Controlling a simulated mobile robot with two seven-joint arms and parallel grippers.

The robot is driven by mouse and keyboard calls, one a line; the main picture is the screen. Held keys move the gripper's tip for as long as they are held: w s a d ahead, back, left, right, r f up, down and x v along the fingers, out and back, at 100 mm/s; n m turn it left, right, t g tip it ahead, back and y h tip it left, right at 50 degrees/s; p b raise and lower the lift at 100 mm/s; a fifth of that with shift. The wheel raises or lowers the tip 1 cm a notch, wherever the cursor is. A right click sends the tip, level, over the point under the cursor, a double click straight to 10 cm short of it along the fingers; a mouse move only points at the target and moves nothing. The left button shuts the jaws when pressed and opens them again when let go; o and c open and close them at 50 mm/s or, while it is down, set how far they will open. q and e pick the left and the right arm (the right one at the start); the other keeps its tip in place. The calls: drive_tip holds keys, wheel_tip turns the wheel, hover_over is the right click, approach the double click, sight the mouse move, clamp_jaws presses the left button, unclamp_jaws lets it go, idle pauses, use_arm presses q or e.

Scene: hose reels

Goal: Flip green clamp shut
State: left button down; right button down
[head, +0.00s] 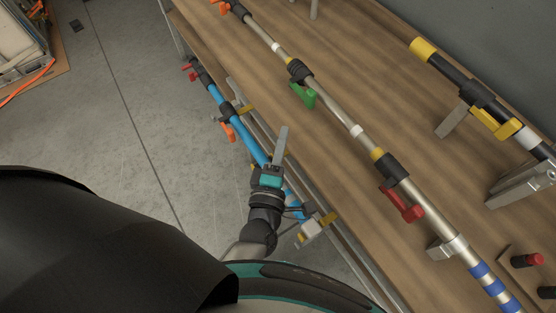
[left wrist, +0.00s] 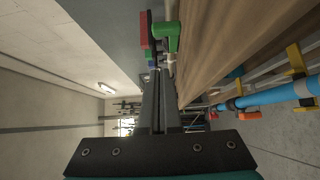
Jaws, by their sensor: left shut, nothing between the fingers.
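The green clamp (head: 304,95) is a lever on a black collar around the long silver pole, above the wooden table. Its lever stands out from the pole toward the table's left edge. In the left wrist view the green clamp (left wrist: 168,37) shows beyond my fingertips, near the top. My left gripper (head: 283,130) is shut and empty, below the green clamp in the head view and apart from it. Its two fingers (left wrist: 156,75) lie together in the left wrist view. My right gripper is not in view.
A red clamp (head: 402,205) sits farther down the silver pole. A blue pole (head: 220,98) with an orange clamp (head: 229,132) runs along the table's left edge. A black pole with a yellow clamp (head: 495,122) lies at right. Bare wooden table (head: 340,180) lies between.

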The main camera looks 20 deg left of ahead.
use_arm(q)
drive_tip(key=s, duration=0.6)
drive_tip(key=shift+d, duration=0.4)
